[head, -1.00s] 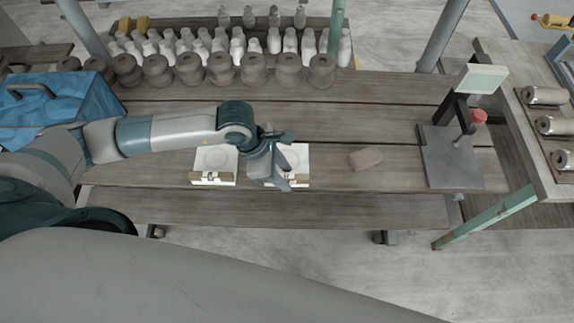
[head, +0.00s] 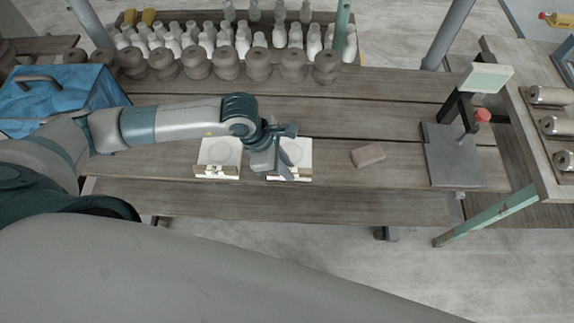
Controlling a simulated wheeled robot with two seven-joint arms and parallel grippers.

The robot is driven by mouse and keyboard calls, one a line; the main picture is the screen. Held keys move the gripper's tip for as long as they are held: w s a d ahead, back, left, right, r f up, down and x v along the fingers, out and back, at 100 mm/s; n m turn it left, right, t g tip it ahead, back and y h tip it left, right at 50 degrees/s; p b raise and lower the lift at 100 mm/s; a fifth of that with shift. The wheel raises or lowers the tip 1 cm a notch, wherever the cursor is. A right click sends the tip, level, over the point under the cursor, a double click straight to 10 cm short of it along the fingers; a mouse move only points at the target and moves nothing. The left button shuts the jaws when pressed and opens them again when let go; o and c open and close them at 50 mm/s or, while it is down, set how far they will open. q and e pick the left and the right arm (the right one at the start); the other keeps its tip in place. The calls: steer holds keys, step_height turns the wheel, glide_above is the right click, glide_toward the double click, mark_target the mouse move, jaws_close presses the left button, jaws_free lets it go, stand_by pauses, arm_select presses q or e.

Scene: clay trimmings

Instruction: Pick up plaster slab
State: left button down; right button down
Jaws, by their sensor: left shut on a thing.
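Two white square plaster slabs lie side by side near the front edge of the wooden table. The left plaster slab (head: 221,151) shows a round mark on top and a tan strip with a dark fitting along its front. The right plaster slab (head: 301,153) is partly hidden by my left gripper (head: 285,166). The left gripper comes in from the left, its fingers pointing toward the front edge, and is shut on the right slab. The exact contact is hidden, and I cannot tell whether the slab is clear of the table. My right gripper is not in view.
A brown block (head: 368,155) lies right of the slabs. A grey plate with a stand (head: 452,158) is farther right. Several brown pots (head: 227,62) and white bottles (head: 243,42) line the back. A blue bag (head: 60,98) is at left. Bare planks (head: 390,110) lie behind the block.

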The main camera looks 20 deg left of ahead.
arm_select(q)
step_height(320, 180, up, 3)
steer(key=shift+w+f+b, duration=0.1)
steer(key=shift+f+b, duration=0.05)
steer(key=shift+b, duration=0.65)
steer(key=s+d+r+p, duration=0.1)
steer(key=s+d+r, duration=0.7)
steer(key=shift+s+p, duration=0.3)
steer(key=shift+p, duration=0.05)
steer(key=shift+d, duration=0.1)
